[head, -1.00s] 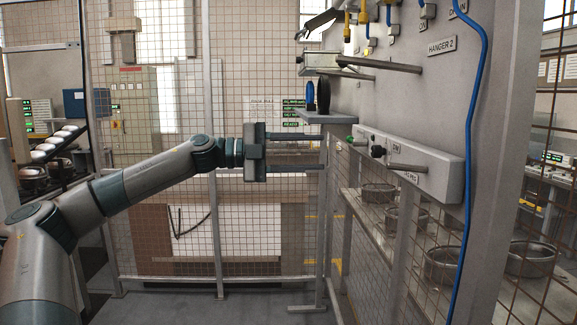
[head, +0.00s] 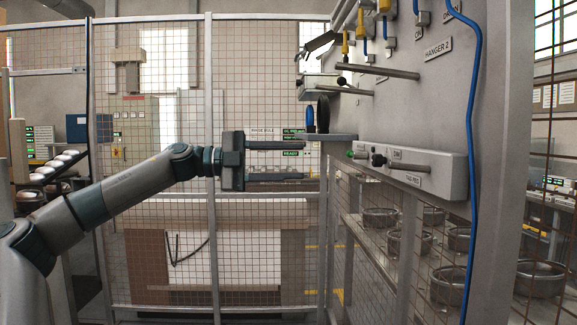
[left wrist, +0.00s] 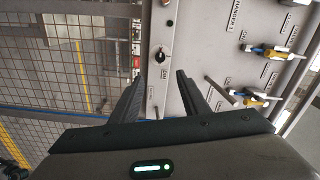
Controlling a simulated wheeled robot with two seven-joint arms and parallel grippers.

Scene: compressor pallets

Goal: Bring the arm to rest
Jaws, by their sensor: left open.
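My left gripper (head: 304,161) reaches in from the left in the head view, its two fingers spread apart with nothing between them. In the left wrist view the fingers (left wrist: 159,82) also stand apart and empty, facing the grey panel. The fingertips appear close to the small shelf (head: 328,137) on the panel's left side; I cannot tell the exact gap. My right gripper is not in view.
The grey panel (head: 420,110) carries pegs, a HANGER 2 label (head: 438,48), a switch box (head: 415,170) and a blue cable (head: 473,150). A blue item (head: 310,118) and a black disc (head: 323,114) stand on the shelf. Mesh fencing (head: 260,220) stands behind my arm.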

